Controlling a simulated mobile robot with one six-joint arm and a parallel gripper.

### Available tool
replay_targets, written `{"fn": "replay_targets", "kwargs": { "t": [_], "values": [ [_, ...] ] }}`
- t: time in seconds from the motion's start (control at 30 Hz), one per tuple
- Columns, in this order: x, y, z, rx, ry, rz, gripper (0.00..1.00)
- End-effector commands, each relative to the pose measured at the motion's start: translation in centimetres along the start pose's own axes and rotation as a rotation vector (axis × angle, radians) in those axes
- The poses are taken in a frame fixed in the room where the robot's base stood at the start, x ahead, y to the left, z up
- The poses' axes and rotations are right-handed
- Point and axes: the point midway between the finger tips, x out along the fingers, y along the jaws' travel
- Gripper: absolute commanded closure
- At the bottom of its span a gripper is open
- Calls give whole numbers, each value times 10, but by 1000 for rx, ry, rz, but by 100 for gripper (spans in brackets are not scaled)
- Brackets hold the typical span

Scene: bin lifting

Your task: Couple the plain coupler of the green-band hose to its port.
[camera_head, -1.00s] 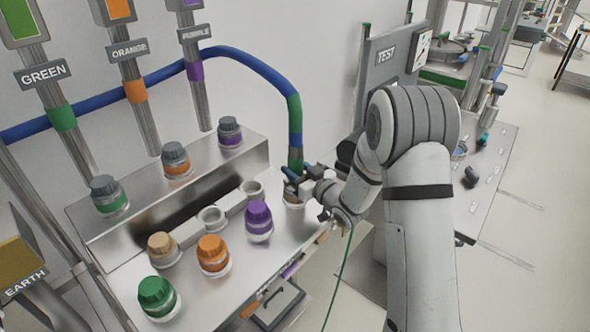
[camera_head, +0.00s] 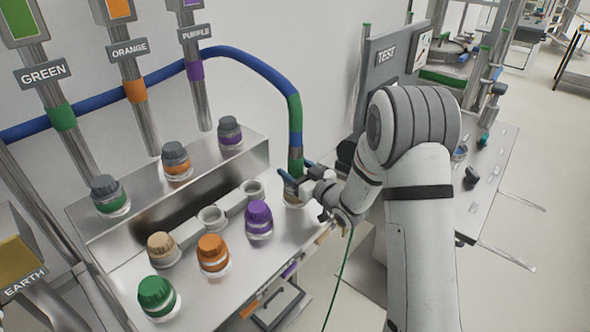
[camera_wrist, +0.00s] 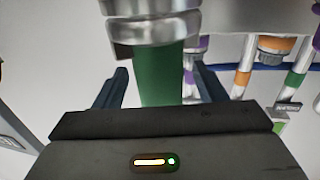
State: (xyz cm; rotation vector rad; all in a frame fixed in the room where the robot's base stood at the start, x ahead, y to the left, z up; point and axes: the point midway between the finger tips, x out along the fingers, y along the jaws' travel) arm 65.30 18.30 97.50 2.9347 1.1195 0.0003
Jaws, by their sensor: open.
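The blue hose with green bands (camera_head: 295,112) arches down from the left to the right end of the bench. Its lower green length (camera_head: 296,160) stands upright there. In the wrist view this green length (camera_wrist: 165,75) lies between my open fingers, with gaps at both sides, beside the silver coupler (camera_wrist: 155,30). My gripper (camera_head: 293,184) is at the hose's lower end; its fingers also show in the wrist view (camera_wrist: 160,88). In the head view my gripper mostly hides the coupler and what is beneath it. A grey-capped green-ring fitting (camera_head: 108,196) stands on the raised ledge.
Purple (camera_head: 259,216), orange (camera_head: 212,252), tan (camera_head: 163,248) and green (camera_head: 157,294) caps stand on the bench. Open grey cups (camera_head: 211,216) stand behind them. Orange-ring (camera_head: 176,162) and purple-ring (camera_head: 229,133) fittings share the ledge. A TEST panel (camera_head: 385,55) rises behind my arm.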

Motion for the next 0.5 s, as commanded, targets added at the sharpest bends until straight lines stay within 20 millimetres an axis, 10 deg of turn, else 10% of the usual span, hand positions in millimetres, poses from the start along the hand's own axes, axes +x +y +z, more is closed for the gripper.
{"fn": "replay_targets", "kwargs": {
  "t": [0.5],
  "values": [
    [-55, 2, 2, 1, -1, 3, 35]
  ]
}}
